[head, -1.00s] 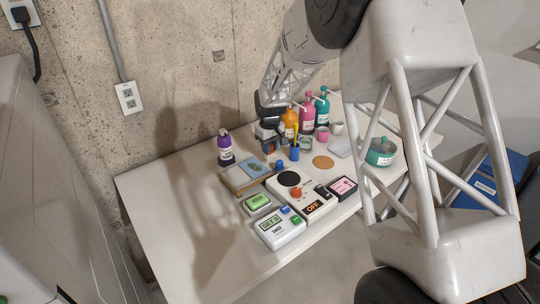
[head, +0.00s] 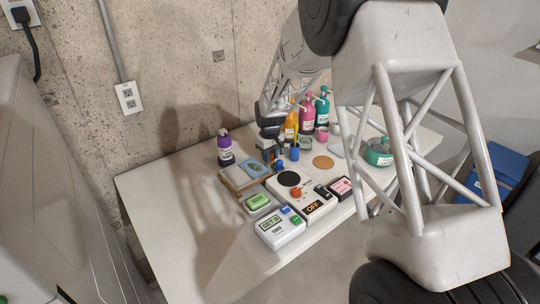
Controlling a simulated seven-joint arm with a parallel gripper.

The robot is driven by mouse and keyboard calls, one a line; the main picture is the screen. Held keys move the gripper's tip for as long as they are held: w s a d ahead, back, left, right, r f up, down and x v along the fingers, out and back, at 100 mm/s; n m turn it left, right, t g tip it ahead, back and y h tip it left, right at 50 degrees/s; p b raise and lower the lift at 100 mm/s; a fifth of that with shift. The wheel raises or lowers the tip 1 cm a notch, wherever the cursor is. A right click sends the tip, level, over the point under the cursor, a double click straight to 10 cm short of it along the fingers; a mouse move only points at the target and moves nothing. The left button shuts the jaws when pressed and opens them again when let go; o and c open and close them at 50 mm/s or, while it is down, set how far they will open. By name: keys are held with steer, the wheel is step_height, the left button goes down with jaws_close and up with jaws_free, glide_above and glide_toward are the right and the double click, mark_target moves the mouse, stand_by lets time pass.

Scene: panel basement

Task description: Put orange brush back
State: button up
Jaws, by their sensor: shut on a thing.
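My gripper (head: 269,149) is small and dark in the head view, pointing down over the back half of the table. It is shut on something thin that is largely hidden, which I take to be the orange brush. Just right of it, a thin yellow-orange handle (head: 298,133) stands up, tilted slightly, above a blue cup (head: 294,154). I cannot tell whether a second brush is there. A small blue object (head: 279,164) is right below the gripper. The jaw tips are too small to make out.
A purple bottle (head: 225,148) stands left, with a tray (head: 234,178) in front. Orange (head: 291,125), pink (head: 307,120) and teal (head: 322,108) bottles stand behind. The table's left part (head: 165,190) is clear.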

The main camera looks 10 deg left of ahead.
steer(key=o, duration=1)
steer(key=shift+r, duration=6.1)
